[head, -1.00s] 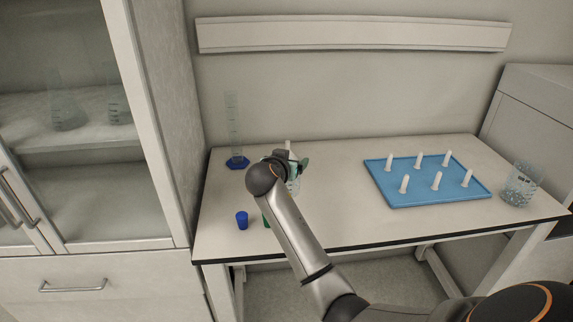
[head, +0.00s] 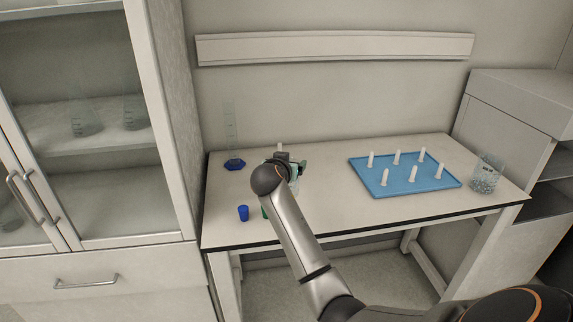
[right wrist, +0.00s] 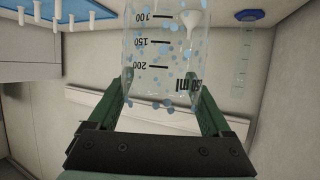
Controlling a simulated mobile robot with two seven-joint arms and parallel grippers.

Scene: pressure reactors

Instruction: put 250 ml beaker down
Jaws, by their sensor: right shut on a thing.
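My right gripper (right wrist: 165,100) is shut on a clear beaker (right wrist: 160,60) with dark volume marks and blue dots, its label partly covered. The beaker stands between the green fingers in the right wrist view. In the head view my right gripper (head: 285,168) is over the left half of the white table (head: 330,200), and my arm hides most of the beaker. I cannot tell whether its base touches the table. My left gripper is not in view.
A measuring cylinder on a blue base (head: 234,164) and a small blue cup (head: 243,213) are left of the gripper. A blue tray with white pegs (head: 400,187) and another beaker (head: 487,175) are to the right. A glass-door cabinet (head: 120,200) stands left of the table.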

